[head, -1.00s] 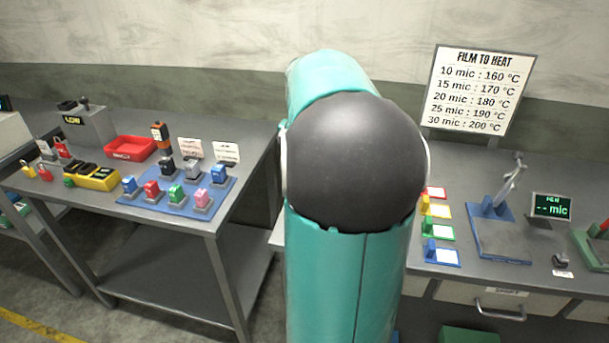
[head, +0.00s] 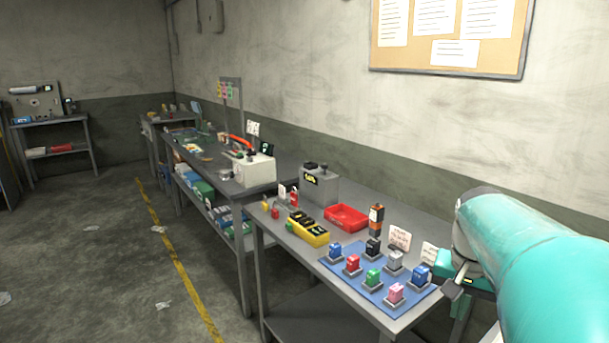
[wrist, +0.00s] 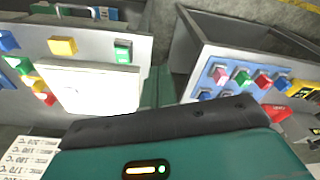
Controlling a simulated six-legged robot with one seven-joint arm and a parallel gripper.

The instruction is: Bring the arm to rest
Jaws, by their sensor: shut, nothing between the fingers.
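My arm (head: 545,265) fills the lower right of the head view, teal with a dark grey joint. My gripper (head: 455,287) shows small at the arm's left edge, by the right end of the near bench; it is shut and empty. Its fingertips are partly hidden and small. In the wrist view, the teal housing (wrist: 190,155) with a lit strip and a dark bar fills the bottom, and no object is held there.
The near bench (head: 340,295) holds a blue mat (head: 375,283) with several coloured blocks, a red tray (head: 346,217) and a yellow holder (head: 308,232). A second bench (head: 215,175) stands beyond. The floor (head: 90,240) at left is mostly open.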

